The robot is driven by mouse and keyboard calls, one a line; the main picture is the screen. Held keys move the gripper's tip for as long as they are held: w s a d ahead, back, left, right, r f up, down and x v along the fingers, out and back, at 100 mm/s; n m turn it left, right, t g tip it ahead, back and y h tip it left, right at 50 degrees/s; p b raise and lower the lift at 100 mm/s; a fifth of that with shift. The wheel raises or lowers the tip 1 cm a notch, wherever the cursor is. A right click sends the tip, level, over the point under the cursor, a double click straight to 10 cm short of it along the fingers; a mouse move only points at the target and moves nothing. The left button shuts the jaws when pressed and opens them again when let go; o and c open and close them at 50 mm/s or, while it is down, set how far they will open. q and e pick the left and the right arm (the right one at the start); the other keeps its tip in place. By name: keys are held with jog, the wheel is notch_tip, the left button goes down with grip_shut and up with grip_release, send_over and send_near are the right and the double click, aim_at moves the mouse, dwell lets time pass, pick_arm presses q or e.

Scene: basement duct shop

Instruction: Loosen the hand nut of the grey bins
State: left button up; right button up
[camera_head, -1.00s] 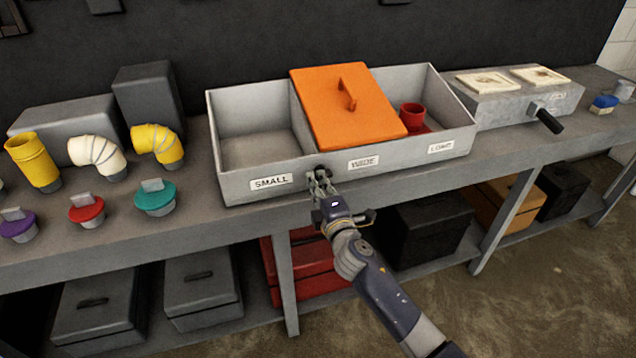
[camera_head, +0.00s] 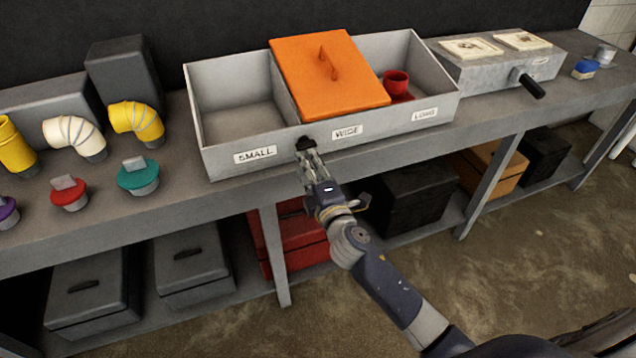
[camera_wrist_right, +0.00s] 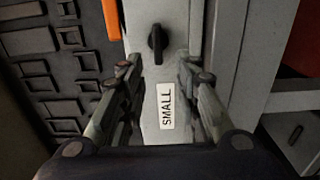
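The grey bins (camera_head: 228,160) stand on the bench, with labels SMALL, WIDE and LONG on the front wall. The black hand nut (camera_head: 305,143) sits on that wall between SMALL and WIDE; it also shows in the right wrist view (camera_wrist_right: 156,43), its handle in line with the gripper's approach. My right gripper (camera_head: 310,158) is in front of the nut. In the wrist view its two fingers (camera_wrist_right: 156,72) are spread, with the nut between their lines near the tips; I see no contact. My left gripper is not in view.
An orange lid (camera_head: 325,85) covers the middle bin, and a red cup (camera_head: 396,82) is in the right one. Elbows and coloured caps (camera_head: 138,176) lie left. A grey box (camera_head: 490,80) with a black handle stands right. The bench front edge is below my right gripper.

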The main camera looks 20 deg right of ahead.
jog(key=s, duration=0.7)
jog(key=shift+s+d, duration=0.15)
jog(key=shift+s, duration=0.1)
jog(key=s+d+f+m+g, duration=0.1)
jog(key=s+f+m+g, duration=0.3)
jog(key=f, duration=0.9)
jog(key=s+d+f+m+g, duration=0.15)
jog(key=s+f, duration=0.35)
jog(key=f, duration=0.7)
jog(key=s+d+f+m+g, duration=0.15)
jog(key=s+f+g, duration=0.3)
jog(key=f, duration=0.85)
jog(key=s+f+m+g, duration=0.2)
jog(key=s+f, duration=0.4)
jog(key=s, duration=0.5)
jog(key=s+f+m+g, duration=0.2)
jog(key=s+f+m, duration=0.2)
jog(key=s, duration=0.7)
jog(key=s+d+f+m+g, duration=0.1)
jog(key=s+f+m+g, duration=0.2)
jog(key=s+f, duration=0.5)
jog(key=s, duration=0.4)
jog(key=shift+h, duration=0.3)
